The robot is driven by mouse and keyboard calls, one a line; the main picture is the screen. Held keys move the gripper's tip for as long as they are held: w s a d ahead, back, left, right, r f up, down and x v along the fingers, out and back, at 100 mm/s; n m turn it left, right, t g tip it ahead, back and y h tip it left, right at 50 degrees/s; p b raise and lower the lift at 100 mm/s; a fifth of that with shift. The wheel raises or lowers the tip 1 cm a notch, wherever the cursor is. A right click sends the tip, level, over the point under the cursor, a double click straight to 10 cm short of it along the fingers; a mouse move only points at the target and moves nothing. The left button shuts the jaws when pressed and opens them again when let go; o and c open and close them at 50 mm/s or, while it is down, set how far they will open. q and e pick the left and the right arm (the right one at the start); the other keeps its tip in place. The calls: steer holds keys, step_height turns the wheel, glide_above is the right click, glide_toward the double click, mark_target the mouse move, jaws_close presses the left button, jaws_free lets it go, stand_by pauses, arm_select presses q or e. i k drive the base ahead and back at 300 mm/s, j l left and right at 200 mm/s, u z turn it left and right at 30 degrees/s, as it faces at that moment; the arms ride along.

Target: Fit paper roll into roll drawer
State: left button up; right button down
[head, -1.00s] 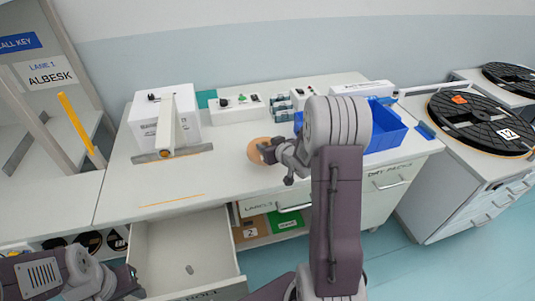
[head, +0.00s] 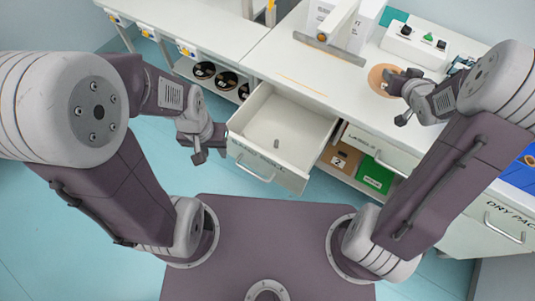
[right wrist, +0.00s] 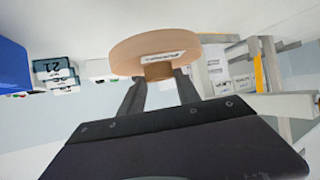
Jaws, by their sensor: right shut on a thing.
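The paper roll (head: 383,80) is a tan disc over the white worktop in the head view. My right gripper (head: 396,82) is at its near right side. In the right wrist view the roll (right wrist: 155,48) has a white label on its rim, and the two fingers (right wrist: 159,84) are shut on its short core. I cannot tell whether the roll touches the worktop. The roll drawer (head: 293,122) is pulled open below the worktop, with a small grey peg (head: 276,144) on its floor. My left gripper (head: 208,150) is left of the drawer; its finger opening is unclear.
A closed label drawer (head: 380,150) is right of the open one. Below it are a brown box (head: 341,160) and a green box (head: 377,175) on a shelf. A control box (head: 414,44) and a white machine (head: 345,25) stand at the back.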

mark_target(276, 146)
steer(key=l+u, duration=0.45)
steer(key=k+l+u, duration=0.1)
steer(key=l+u, duration=0.2)
steer(key=u, duration=0.15)
steer(key=k+l+u, duration=0.15)
steer(key=l+u, duration=0.15)
steer(key=u, duration=0.15)
steer(key=k+l+u, duration=0.2)
steer(key=u, duration=0.25)
steer(key=k+l+u, duration=0.2)
steer(key=u, duration=0.2)
steer(key=k+l+u, duration=0.15)
steer(key=l+u, duration=0.2)
